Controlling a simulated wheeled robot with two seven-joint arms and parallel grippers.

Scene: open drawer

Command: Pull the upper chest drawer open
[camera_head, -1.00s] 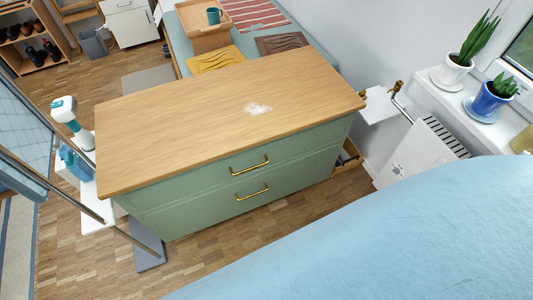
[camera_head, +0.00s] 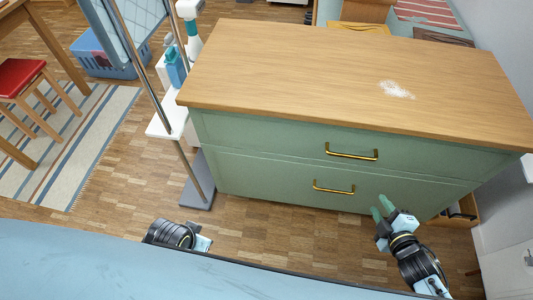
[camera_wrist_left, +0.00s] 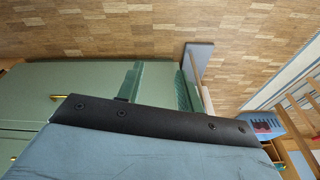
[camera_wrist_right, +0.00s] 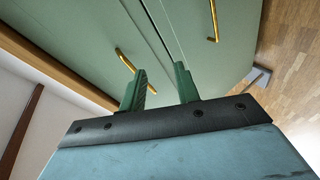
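The green chest (camera_head: 270,140) has a wooden top and two drawers, both closed flush. The upper drawer has a brass handle (camera_head: 351,154); the lower one has a similar handle (camera_head: 334,188). My right gripper (camera_head: 382,207) is open and empty, low in front of the chest's right part, apart from both handles. In the right wrist view, its fingers (camera_wrist_right: 160,85) are spread, with the upper handle (camera_wrist_right: 125,61) beyond the left finger. My left arm's end (camera_head: 180,236) shows at the bottom; its fingers are hidden there. In the left wrist view, they (camera_wrist_left: 158,85) are spread and empty.
A trolley (camera_head: 168,122) with bottles stands at the chest's left, its grey base (camera_head: 199,185) on the floor. Floor (camera_head: 280,235) before the chest is clear.

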